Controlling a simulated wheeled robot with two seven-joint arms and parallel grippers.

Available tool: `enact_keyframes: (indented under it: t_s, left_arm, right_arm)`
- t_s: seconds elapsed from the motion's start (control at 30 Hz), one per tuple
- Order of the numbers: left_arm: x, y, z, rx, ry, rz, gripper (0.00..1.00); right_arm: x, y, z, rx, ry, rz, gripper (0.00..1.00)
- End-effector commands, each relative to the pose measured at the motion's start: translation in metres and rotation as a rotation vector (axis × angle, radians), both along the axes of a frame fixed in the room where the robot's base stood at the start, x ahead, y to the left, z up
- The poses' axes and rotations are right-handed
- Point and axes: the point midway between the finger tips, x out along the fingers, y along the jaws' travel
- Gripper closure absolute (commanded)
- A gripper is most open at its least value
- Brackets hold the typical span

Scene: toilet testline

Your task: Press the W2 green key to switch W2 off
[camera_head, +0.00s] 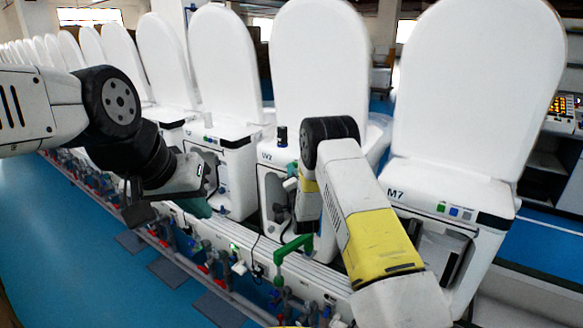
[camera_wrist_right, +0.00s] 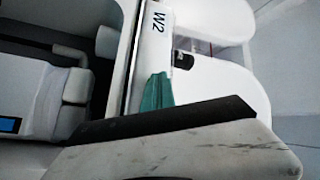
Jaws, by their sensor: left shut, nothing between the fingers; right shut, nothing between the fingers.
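The W2 toilet (camera_head: 320,65) stands in the middle of the head view, with its W2 label (camera_head: 265,156) on the front edge of its body. The label also shows in the right wrist view (camera_wrist_right: 158,22). My right gripper (camera_head: 292,170) is shut, its teal fingertips (camera_wrist_right: 157,92) at the panel strip just past the label. I cannot tell whether they touch it. The W2 green key is not visible; the fingertips and my arm cover that part. My left gripper (camera_head: 196,207) is shut and empty, low in front of the neighbouring toilet.
The M7 toilet (camera_head: 475,85) at right shows green, blue and grey keys (camera_head: 454,211). A dark cylinder (camera_head: 282,136) stands on W2's top. Green pipe (camera_head: 290,247) and valves run along the line's base. The blue floor (camera_head: 70,250) at left is mostly clear.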

Motion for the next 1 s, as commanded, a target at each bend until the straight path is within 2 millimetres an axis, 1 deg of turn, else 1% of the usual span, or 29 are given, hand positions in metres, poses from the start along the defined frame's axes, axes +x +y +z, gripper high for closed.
enact_keyframes:
  t_s: [0.2,0.57,1.0]
  left_arm:
    - [0.000,0.000,0.000,0.000,0.000,0.000,1.00]
    - [0.000,0.000,0.000,0.000,0.000,0.000,1.00]
    - [0.000,0.000,0.000,0.000,0.000,0.000,1.00]
  right_arm:
    - [-0.008,0.006,0.000,0.000,0.001,-0.001,1.00]
    - [-0.012,0.009,0.000,0.001,0.001,0.001,1.00]
    - [-0.046,0.034,0.000,0.001,0.000,0.000,1.00]
